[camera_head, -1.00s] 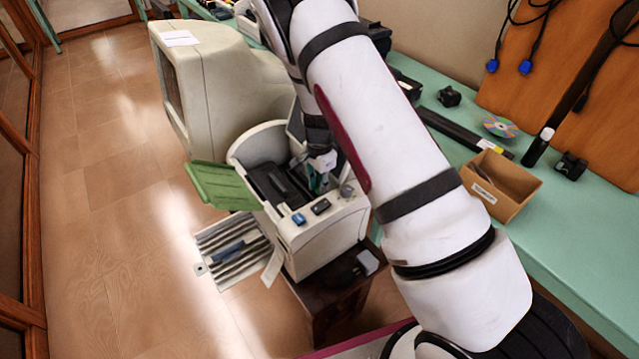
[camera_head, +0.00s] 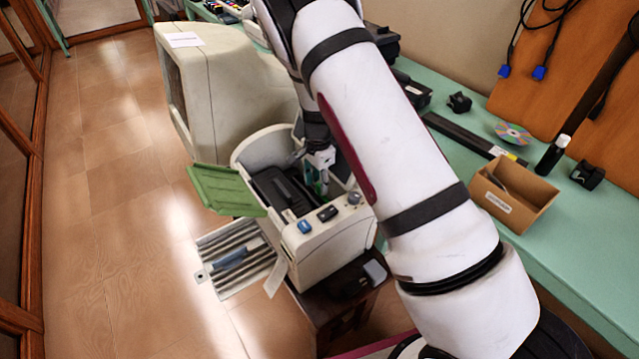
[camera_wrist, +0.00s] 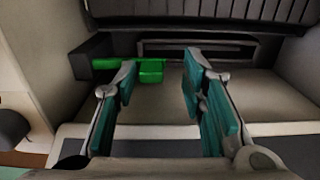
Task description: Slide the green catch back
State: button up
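The green catch (camera_wrist: 151,72) shows in the wrist view as a bright green block with a thin green bar to its left, beside a dark housing. My gripper (camera_wrist: 160,82) is open, with its two teal-padded fingers apart. The catch's block lies between the fingertips in the picture, nearer the left finger, which covers part of the green bar. I cannot tell whether the finger touches it. In the head view my gripper (camera_head: 319,172) reaches down into the opened beige machine (camera_head: 325,243); the catch cannot be made out there.
The machine's green flap (camera_head: 226,190) stands open to the left, above a striped tray (camera_head: 236,262). A large beige monitor (camera_head: 235,90) stands behind. A cardboard box (camera_head: 515,197) and loose items lie on the green bench at right. Machine walls surround my gripper closely.

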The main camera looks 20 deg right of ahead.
aim_at(318, 184)
jog(key=shift+s, duration=0.1)
notch_tip(318, 184, up, 12)
dwell(0.6)
dwell(0.4)
